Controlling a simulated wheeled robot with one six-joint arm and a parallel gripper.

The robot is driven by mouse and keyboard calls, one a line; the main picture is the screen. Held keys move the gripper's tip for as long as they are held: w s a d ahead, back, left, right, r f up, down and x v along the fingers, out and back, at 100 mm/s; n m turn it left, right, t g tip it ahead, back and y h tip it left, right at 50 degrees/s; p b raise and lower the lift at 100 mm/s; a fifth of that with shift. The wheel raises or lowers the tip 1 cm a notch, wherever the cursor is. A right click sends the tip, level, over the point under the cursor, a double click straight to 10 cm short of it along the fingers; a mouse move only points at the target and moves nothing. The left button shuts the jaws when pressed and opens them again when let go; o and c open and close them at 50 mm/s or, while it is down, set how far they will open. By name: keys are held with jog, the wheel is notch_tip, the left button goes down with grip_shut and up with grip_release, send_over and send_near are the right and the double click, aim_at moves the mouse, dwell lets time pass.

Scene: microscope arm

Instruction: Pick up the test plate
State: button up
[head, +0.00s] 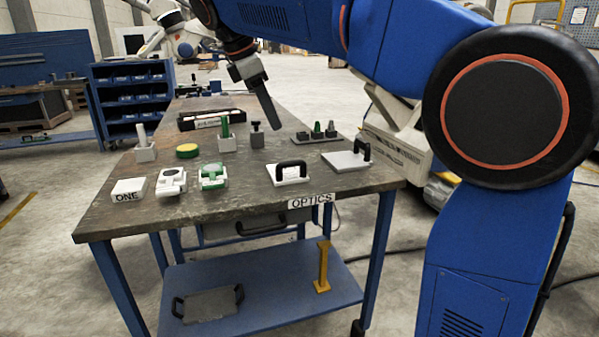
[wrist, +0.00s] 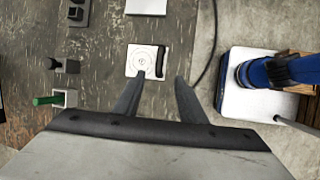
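Two pale plates with black arch handles lie on the workbench (head: 205,195), and no label tells me which is the test plate. One plate (head: 289,180) lies near the front edge. I take it to be the plate with a ring pattern (wrist: 138,62) in the wrist view, its handle along the right side. The second plate (head: 338,160) lies farther right. My gripper (head: 274,124) hangs above the bench, pointing down. In the wrist view my gripper (wrist: 165,79) is open and empty, its fingertips close below the ring-patterned plate in the picture, apparently still above it.
Posts on blocks, including a green one (head: 226,130) and a black one (head: 257,138), stand behind the plates. Green and white parts (head: 212,177) and a block marked ONE (head: 128,190) lie to the left. A tray of small parts (head: 318,135) is behind the second plate.

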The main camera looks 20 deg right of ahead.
send_near(293, 164)
jog(key=x, duration=0.2)
jog(key=w+x, duration=0.1)
jog(key=x, duration=0.2)
jog(key=shift+d, duration=0.15)
jog(key=shift+x, duration=2.7)
jog(key=shift+s, duration=0.1)
grip_shut()
